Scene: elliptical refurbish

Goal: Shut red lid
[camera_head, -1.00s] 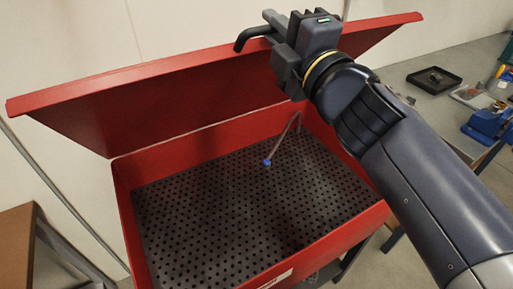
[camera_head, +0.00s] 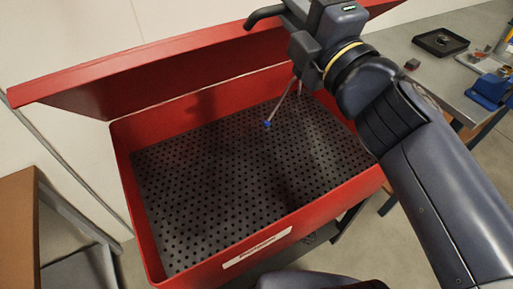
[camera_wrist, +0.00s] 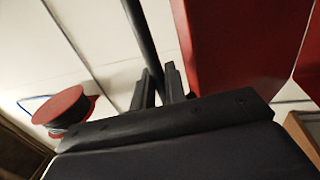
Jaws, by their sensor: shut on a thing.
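The red lid (camera_head: 175,72) stands raised and tilted over the open red tub (camera_head: 250,243), its inner face showing in the head view. A black handle (camera_head: 263,15) sticks out at the lid's upper edge. My gripper (camera_head: 290,24) is at this handle, its fingers partly hidden behind its own body. In the wrist view, my gripper (camera_wrist: 158,88) is closed around the dark handle bar (camera_wrist: 141,35), with the red lid (camera_wrist: 235,45) to the right.
Inside the tub are a perforated dark plate (camera_head: 230,180) and a thin hose with a blue tip (camera_head: 267,124). A grey workbench (camera_head: 425,75) with a black tray (camera_head: 441,41) stands at right. A brown table (camera_head: 18,225) stands at left.

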